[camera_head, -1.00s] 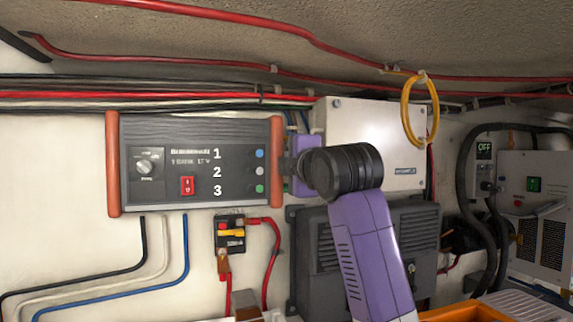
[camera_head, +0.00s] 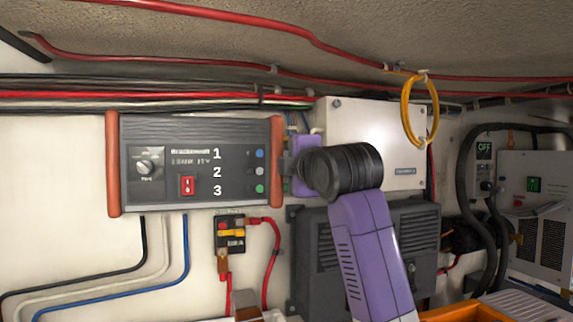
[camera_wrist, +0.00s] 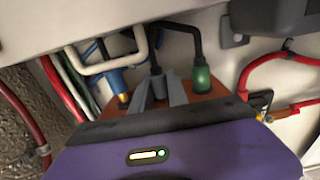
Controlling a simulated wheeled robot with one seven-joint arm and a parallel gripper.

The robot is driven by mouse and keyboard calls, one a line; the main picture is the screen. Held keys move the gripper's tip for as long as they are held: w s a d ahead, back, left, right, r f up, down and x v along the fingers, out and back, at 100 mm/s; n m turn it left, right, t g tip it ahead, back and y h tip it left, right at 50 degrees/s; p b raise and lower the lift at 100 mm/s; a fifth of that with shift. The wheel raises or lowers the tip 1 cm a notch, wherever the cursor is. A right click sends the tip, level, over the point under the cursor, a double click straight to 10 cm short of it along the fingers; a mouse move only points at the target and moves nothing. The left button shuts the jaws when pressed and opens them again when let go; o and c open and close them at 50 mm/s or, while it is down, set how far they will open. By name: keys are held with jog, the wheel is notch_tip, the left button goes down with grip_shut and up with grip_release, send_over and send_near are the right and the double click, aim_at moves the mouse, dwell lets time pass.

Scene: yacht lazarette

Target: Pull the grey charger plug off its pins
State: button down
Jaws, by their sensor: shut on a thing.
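The grey plug (camera_wrist: 157,84) is in the wrist view, in the middle of a row on the charger's brown end panel (camera_wrist: 193,107). A black cable rises from it. My gripper (camera_wrist: 158,94) is shut on it, one grey finger at each side. The fingers hide much of the plug, and I cannot tell how far it sits on its pins. A blue plug (camera_wrist: 122,88) is to its left and a green plug (camera_wrist: 201,78) to its right.
A white box (camera_head: 365,125) and a dark vented box (camera_head: 312,250) are behind my arm. A yellow cable loop (camera_head: 420,140) hangs at the right. Red cables (camera_head: 180,96) run above the charger. A red-wired breaker (camera_head: 230,232) sits below it.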

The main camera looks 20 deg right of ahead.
jog(key=shift+d+f, duration=0.1)
jog(key=shift+d, duration=1.05)
jog(key=c, duration=1.5)
grip_release()
jog(key=shift+s+a+b, duration=0.1)
jog(key=shift+s+b, duration=0.7)
jog(key=shift+s, duration=3.25)
